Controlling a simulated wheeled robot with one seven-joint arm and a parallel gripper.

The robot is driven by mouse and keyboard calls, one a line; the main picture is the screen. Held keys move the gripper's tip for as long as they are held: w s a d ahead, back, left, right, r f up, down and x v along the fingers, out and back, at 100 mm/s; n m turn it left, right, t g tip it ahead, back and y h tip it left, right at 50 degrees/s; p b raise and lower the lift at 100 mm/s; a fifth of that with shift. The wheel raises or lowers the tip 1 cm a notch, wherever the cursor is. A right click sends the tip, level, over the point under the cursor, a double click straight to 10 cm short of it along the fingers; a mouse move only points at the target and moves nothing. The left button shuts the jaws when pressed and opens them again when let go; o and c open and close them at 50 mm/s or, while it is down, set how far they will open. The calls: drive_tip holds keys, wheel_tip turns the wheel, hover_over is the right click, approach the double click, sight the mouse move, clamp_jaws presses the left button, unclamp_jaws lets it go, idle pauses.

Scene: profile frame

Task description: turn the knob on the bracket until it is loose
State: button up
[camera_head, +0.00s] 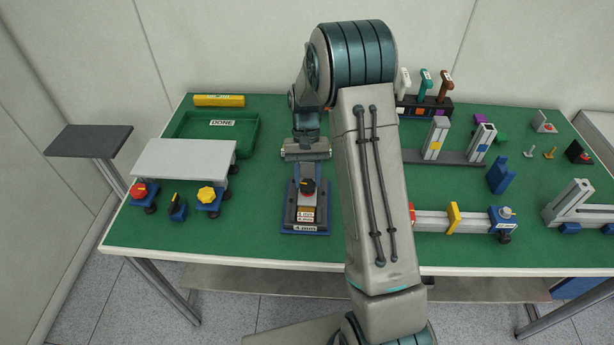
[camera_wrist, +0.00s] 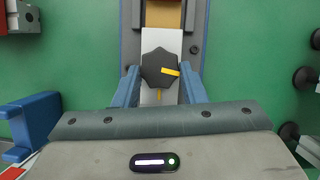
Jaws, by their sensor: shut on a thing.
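The bracket (camera_head: 322,218) lies on the green table, a blue base with a pale plate and a "4 mm" label at its near end. Its dark lobed knob (camera_head: 307,186) also shows in the wrist view (camera_wrist: 155,66), with a yellow-orange mark pointing right. A second short yellow mark sits on the pale plate just below the knob. My gripper (camera_wrist: 160,80) is shut on the knob, one blue finger on each side. In the head view the gripper body is just behind the knob, and the finger contact is too small to make out.
A grey raised plate (camera_head: 185,157) with red and yellow knobs stands left. A green "DONE" tray (camera_head: 185,132) is behind it. A rail with a yellow block (camera_head: 453,218) lies right, with upright blocks (camera_head: 437,138) behind. My arm hides the table's middle.

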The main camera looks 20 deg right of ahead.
drive_tip(key=shift+w, duration=0.1)
idle(0.3)
drive_tip(key=o, duration=0.7)
drive_tip(key=shift+r, duration=0.1)
drive_tip(key=b+v, duration=0.1)
drive_tip(key=v, duration=1.2)
drive_tip(key=shift+w+r, duration=0.15)
drive_tip(key=shift+r, duration=0.1)
